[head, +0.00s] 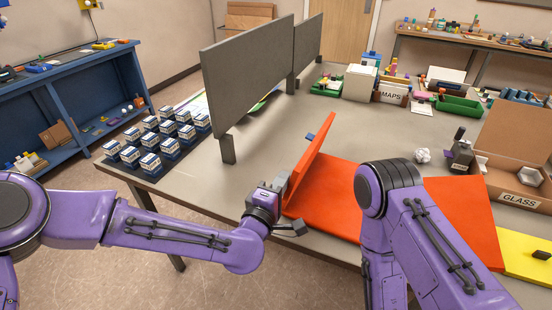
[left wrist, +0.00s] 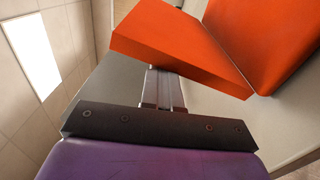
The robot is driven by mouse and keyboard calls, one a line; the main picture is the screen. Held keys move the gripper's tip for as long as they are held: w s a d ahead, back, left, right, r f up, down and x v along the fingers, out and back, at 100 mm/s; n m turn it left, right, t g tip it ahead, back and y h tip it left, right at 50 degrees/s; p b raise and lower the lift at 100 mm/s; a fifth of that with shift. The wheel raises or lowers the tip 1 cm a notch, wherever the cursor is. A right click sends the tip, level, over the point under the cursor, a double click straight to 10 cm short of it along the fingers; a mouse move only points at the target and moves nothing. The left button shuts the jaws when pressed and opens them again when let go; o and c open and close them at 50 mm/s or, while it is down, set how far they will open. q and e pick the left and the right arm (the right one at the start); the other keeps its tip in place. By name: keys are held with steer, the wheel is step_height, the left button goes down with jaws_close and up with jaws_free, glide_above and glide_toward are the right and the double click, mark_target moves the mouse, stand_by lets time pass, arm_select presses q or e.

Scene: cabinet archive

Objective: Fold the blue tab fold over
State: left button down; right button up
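An orange folding sheet (head: 338,192) lies on the grey table. Its left flap (head: 308,165) stands up steeply, tilted over to the right. A small blue tab (head: 310,136) sticks out from the flap's left side near the far end. My left gripper (head: 284,184) is low at the flap's left side, close to its near end. In the left wrist view the flap (left wrist: 185,45) hides the ends of my left fingers (left wrist: 163,90), so their opening and any contact are unclear. My right arm crosses in front of the sheet; its gripper is out of view.
Grey divider screens (head: 248,75) stand behind the left arm, with several small boxes (head: 150,162) on the table's left end. A yellow panel (head: 526,254), an open GLASS box (head: 515,165) and a dark stapler-like device (head: 460,152) are at right.

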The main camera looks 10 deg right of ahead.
arm_select(q)
steer(key=shift+s+d, duration=0.35)
steer(key=shift+d, duration=0.15)
steer(key=shift+s+d+f+b, duration=0.2)
steer(key=shift+s+d+b, duration=0.15)
steer(key=shift+d, duration=0.15)
steer(key=shift+s+d+f, duration=0.1)
steer(key=shift+s+d, duration=0.35)
steer(key=shift+d, duration=0.2)
steer(key=shift+f, duration=0.1)
